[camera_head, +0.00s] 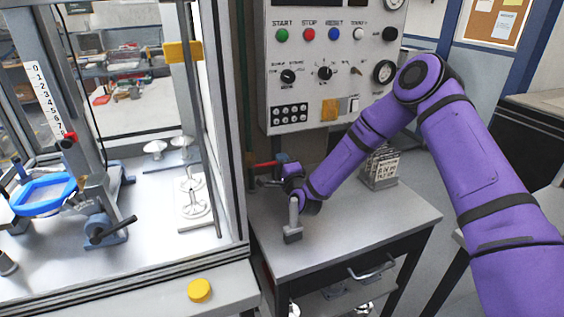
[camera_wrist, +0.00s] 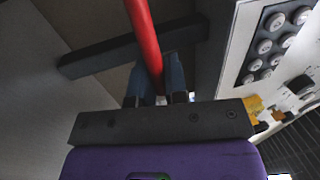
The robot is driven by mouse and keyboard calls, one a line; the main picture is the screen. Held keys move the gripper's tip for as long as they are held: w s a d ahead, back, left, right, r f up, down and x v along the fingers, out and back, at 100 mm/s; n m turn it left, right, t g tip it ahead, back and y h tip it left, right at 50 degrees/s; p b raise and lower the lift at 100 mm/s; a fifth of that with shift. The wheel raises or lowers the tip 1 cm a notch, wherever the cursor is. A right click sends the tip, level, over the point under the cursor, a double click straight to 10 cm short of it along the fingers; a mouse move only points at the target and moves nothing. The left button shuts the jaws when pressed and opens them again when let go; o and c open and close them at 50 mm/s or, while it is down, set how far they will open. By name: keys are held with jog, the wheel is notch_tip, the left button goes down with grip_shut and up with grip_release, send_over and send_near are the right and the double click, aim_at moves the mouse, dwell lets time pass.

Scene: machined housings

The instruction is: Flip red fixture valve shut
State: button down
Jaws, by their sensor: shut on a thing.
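The red valve lever (camera_head: 266,164) shows in the head view as a short red bar beside the frame post, left of my gripper. In the wrist view the red lever (camera_wrist: 143,35) runs from the top edge down to between my fingers. My gripper (camera_wrist: 160,84) is shut on it, with one blue-grey finger on each side. In the head view my gripper (camera_head: 272,178) is at the back left of the small grey table, partly hidden by my wrist. The valve body is hidden or too small to tell.
A control panel (camera_head: 318,100) with buttons and knobs hangs just behind my arm. A grey table (camera_head: 350,222) lies below, with a metal housing (camera_head: 379,168) at its back. A framed enclosure (camera_head: 236,190) stands close on the left. The table's front is mostly clear.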

jog(key=c, duration=1.1)
grip_release()
jog(key=shift+f, duration=0.15)
jog(key=shift+c, duration=0.2)
